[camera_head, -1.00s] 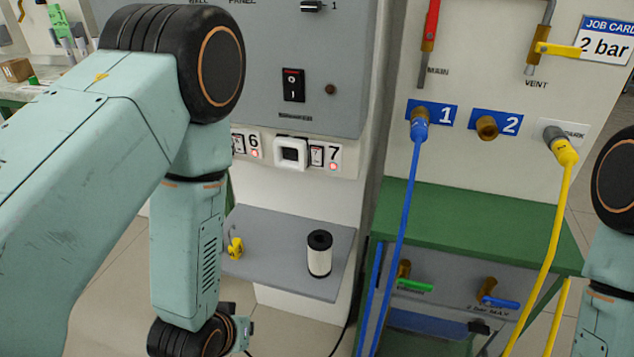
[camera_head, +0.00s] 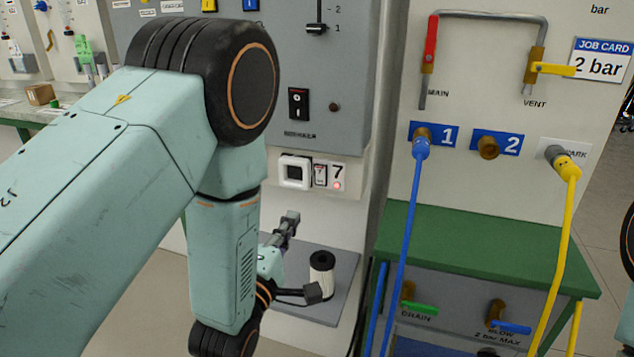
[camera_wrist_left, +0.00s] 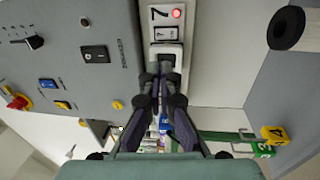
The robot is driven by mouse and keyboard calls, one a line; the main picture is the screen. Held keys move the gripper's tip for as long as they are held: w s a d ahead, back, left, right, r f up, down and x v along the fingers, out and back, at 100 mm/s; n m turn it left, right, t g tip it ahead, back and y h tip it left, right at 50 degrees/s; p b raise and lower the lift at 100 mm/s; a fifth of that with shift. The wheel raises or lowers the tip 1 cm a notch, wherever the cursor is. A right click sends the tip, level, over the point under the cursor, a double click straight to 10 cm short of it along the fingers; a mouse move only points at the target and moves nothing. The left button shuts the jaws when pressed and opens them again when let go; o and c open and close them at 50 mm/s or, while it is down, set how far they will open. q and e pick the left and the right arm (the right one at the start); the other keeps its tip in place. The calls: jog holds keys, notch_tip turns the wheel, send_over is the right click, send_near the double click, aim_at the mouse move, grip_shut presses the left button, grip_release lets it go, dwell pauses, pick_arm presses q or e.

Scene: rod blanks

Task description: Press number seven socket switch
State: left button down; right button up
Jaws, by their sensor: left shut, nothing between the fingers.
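The number seven socket (camera_head: 295,172) is a white square outlet with a dark centre on the wall below the grey panel. Its small switch (camera_head: 320,175) sits just right of it, beside the "7" label and a lit red lamp (camera_head: 337,186). My left gripper (camera_head: 291,215) is shut and empty, pointing up from below the socket, and looks apart from it. In the left wrist view the gripper (camera_wrist_left: 166,68) lies over the socket, partly hiding it; the switch (camera_wrist_left: 166,34) shows clear beyond the fingertips. My right gripper is out of view.
A grey shelf (camera_head: 335,265) below holds a black-and-white cylinder (camera_head: 321,277) close to my left wrist. A dark breaker switch (camera_head: 299,104) is on the panel above. A blue hose (camera_head: 408,245) and a green bench (camera_head: 470,240) stand to the right.

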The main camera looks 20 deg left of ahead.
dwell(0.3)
pick_arm(q)
jog(key=b, duration=0.3)
send_near(320, 171)
jog(key=w, duration=0.6)
jog(key=shift+w+d+r, duration=0.1)
jog(key=shift+w+r, duration=0.05)
jog(key=shift+r, duration=0.05)
jog(key=shift+w, duration=0.25)
jog(key=shift+r, duration=0.1)
jog(key=shift+w+r, duration=0.15)
jog(key=shift+w, duration=0.1)
